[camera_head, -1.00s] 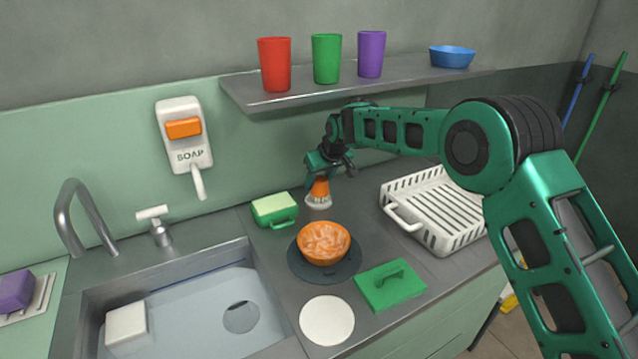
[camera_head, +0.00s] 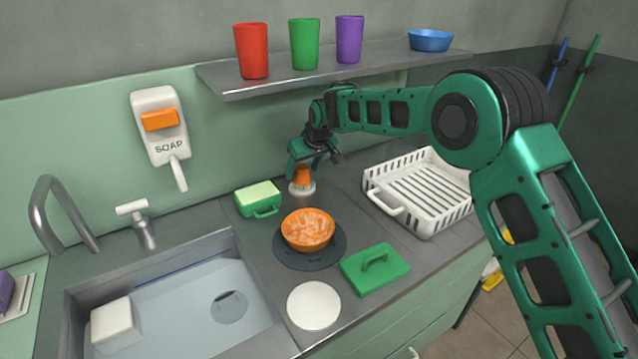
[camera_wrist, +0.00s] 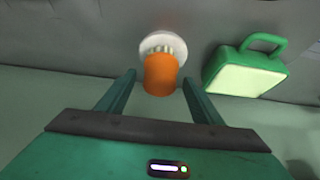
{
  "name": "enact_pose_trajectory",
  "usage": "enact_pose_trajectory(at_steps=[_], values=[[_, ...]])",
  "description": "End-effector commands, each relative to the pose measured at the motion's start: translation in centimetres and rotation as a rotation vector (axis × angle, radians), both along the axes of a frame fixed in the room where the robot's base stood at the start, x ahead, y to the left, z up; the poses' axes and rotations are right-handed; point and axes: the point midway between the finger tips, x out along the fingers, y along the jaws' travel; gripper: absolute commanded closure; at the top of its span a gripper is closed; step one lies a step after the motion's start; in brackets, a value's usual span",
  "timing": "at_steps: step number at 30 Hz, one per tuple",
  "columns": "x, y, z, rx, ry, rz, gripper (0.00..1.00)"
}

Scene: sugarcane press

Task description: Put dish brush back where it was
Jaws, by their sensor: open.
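The dish brush (camera_head: 302,181) has an orange handle and pale bristles over a round white end. It stands upright on the counter between the green-handled box and the dish rack, behind the orange bowl. In the wrist view the brush (camera_wrist: 160,75) sits between my fingers, with a visible gap on each side. My gripper (camera_head: 308,166) is open, its fingers pointing down around the handle from above. It also shows in the wrist view (camera_wrist: 158,80).
Near the brush are a green box with a pale top (camera_head: 257,196), an orange bowl (camera_head: 308,230) on a dark round plate and a white dish rack (camera_head: 425,195). A shelf (camera_head: 290,78) hangs above.

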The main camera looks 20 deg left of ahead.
Motion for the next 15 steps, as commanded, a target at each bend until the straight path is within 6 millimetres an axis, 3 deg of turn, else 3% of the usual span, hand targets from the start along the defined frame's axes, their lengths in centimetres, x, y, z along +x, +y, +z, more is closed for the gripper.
enact_pose_trajectory(at_steps=[15], values=[[-5.4, -6.3, 0.0, 0.000, 0.000, 0.000, 0.40]])
